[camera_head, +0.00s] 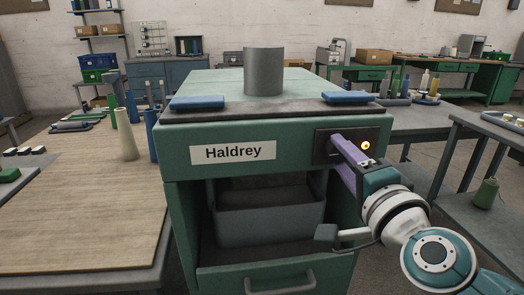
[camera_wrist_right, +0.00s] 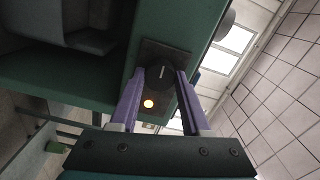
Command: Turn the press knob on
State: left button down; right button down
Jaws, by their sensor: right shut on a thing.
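The press is a green cabinet labelled Haldrey (camera_head: 233,152), with a grey cylinder on top. A dark control plate on its front right carries a glowing amber lamp (camera_head: 365,146). The black round knob (camera_wrist_right: 160,77), with a pale pointer line, shows in the right wrist view; my gripper hides it in the head view. The lamp also shows there (camera_wrist_right: 148,104). My right gripper (camera_wrist_right: 160,80) has its purple fingers on both sides of the knob and is shut on it. It reaches the plate from the lower right in the head view (camera_head: 338,146). My left gripper is not in view.
An open bay with a grey bin (camera_head: 270,218) lies below the label, above a drawer with a handle (camera_head: 280,284). A wooden table (camera_head: 85,215) with cones stands on the left. A grey table (camera_head: 490,140) stands on the right.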

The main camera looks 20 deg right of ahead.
jog(key=shift+m, duration=0.5)
jog(key=shift+c, duration=1.8)
grip_release()
jog(key=v, duration=1)
